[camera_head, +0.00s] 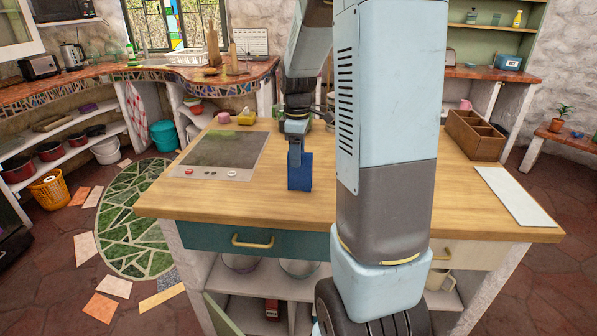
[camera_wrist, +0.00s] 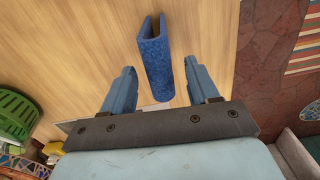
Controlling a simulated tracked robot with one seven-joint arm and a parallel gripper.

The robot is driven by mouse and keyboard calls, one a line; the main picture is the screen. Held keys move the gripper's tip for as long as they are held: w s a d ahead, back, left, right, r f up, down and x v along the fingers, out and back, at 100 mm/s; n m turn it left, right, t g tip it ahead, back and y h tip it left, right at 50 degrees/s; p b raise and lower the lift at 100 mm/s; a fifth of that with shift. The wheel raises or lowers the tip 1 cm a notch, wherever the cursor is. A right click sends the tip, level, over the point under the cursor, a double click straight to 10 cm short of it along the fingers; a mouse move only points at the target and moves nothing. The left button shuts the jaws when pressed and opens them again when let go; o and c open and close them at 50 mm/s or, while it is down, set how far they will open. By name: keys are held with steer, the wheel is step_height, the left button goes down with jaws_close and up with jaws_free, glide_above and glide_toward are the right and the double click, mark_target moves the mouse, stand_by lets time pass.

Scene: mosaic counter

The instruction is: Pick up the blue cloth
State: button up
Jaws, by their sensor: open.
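The blue cloth (camera_head: 300,172) stands folded on the wooden counter (camera_head: 240,200), near its front edge and to the right of the cooktop. In the wrist view the cloth (camera_wrist: 155,62) is a textured blue fold, seen from above, with a groove along its top. My gripper (camera_head: 296,150) is above and behind the cloth in the head view. In the wrist view my gripper (camera_wrist: 162,82) is open, with one finger on each side of the cloth's near end. Gaps show between the fingers and the cloth. Whether the fingertips reach down beside it is unclear.
A cooktop (camera_head: 221,153) lies left of the cloth. A yellow item (camera_head: 246,117) and a pink one (camera_head: 224,117) stand behind it. A wooden divided box (camera_head: 474,135) and a white board (camera_head: 514,196) are at the right. The counter in front of the cooktop is clear.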

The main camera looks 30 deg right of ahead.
mark_target(300, 171)
steer(key=shift+s+d+f, duration=0.1)
steer(key=shift+d+f, duration=0.05)
steer(key=shift+f, duration=1.15)
steer(key=shift+s+d+f, duration=0.1)
steer(key=shift+f, duration=1.2)
steer(key=shift+w, duration=0.1)
steer(key=c, duration=1.1)
